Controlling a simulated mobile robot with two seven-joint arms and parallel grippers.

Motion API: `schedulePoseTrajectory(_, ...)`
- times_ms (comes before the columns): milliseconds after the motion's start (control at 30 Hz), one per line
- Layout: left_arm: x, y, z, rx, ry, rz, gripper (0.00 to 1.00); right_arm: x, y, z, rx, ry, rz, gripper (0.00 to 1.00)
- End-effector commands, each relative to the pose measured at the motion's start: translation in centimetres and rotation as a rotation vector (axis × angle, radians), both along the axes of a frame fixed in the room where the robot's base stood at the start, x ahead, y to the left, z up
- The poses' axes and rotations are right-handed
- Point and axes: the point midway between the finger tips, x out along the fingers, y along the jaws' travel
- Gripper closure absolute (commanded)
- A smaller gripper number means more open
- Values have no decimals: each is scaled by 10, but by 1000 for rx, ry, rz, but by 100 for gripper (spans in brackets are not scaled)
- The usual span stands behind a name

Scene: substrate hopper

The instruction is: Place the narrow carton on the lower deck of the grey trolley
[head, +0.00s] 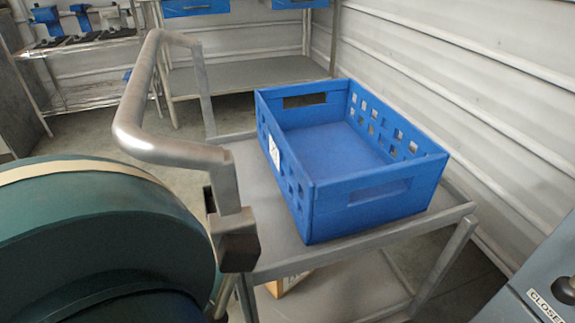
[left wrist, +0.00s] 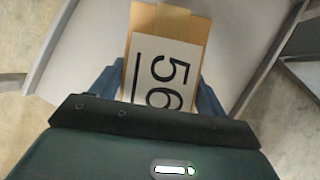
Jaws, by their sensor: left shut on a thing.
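The narrow carton (left wrist: 172,22) is brown cardboard with a white label reading 56. My left gripper (left wrist: 157,82) is shut on it, one blue finger on each side. In the head view only a corner of the carton (head: 287,284) shows, below the top deck of the grey trolley (head: 440,222), over the lower deck (head: 345,296). In the left wrist view a light grey deck surface (left wrist: 92,45) lies beyond the carton. I cannot tell whether the carton touches it. The left gripper's fingers are hidden in the head view. My right gripper is not in view.
An empty blue crate (head: 350,190) stands on the trolley's top deck. The trolley's bent metal handle (head: 135,105) rises at the left. A ribbed wall (head: 440,80) runs along the right. A grey panel marked CLOSED (head: 545,270) is at lower right. Shelving (head: 250,75) stands behind.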

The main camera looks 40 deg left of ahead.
Motion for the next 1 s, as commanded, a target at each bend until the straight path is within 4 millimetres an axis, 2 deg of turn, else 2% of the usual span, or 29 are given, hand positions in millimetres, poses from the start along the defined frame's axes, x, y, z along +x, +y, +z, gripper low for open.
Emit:
schedulePoseTrajectory(100, 2, 1, 2, 3, -6, 0, 84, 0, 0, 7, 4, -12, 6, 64)
schedulePoseTrajectory(333, 1, 1, -1, 3, -5, 0, 84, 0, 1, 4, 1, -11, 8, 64)
schedulePoseTrajectory(367, 0, 1, -2, 2, -1, 0, 24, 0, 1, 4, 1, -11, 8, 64)
schedulePoseTrajectory(600, 0, 1, -2, 1, -1, 0, 4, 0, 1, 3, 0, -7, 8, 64)
schedulePoseTrajectory(867, 0, 0, 0, 1, -2, 0, 3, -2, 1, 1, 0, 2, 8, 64)
schedulePoseTrajectory(1000, -5, 2, 12, 4, -3, 0, 3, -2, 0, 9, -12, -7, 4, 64)
